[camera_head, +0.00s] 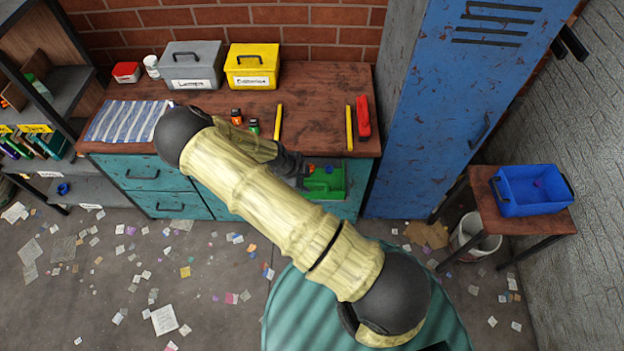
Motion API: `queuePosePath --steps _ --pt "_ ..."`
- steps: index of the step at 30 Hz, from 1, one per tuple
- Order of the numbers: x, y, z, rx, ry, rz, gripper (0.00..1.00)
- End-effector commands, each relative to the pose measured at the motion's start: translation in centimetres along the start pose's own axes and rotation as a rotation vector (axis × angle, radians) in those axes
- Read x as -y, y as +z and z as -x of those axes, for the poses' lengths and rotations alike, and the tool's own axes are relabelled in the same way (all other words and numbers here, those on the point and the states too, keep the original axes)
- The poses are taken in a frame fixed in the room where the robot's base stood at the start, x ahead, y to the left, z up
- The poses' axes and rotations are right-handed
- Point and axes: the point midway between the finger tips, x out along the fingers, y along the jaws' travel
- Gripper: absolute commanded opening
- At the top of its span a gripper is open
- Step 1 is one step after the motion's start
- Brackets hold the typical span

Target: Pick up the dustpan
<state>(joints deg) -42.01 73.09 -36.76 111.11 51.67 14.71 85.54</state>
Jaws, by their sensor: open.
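I cannot make out a thing that is clearly a dustpan. A long red object (363,117) with a slim shape lies at the right end of the wooden worktop; I cannot tell what it is. My gripper (301,170) is dark and small in the view, at the front edge of the worktop, beside a green open tray or drawer (330,189) with small coloured items in it. My gripper is open and seems to hold nothing; my forearm hides part of it.
The worktop (320,110) bears a grey toolbox (193,66), a yellow toolbox (252,67), a striped cloth (127,121), and two yellow sticks (279,122). A blue locker (430,120) stands to the right, then a stool with a blue bin (533,190). Paper scraps litter the floor.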

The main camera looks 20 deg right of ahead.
Motion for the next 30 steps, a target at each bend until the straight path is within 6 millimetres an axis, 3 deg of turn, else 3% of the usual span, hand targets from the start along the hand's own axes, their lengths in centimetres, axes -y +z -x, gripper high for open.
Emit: queuePosePath --steps 8,24,30 --pt "0.2 -0.3 -3.2 -0.001 0.001 -0.001 0.41" --pt "0.2 -0.2 -3.3 0.0 0.0 0.0 0.41" --pt "0.2 -0.2 -3.3 0.0 0.0 0.0 0.02"
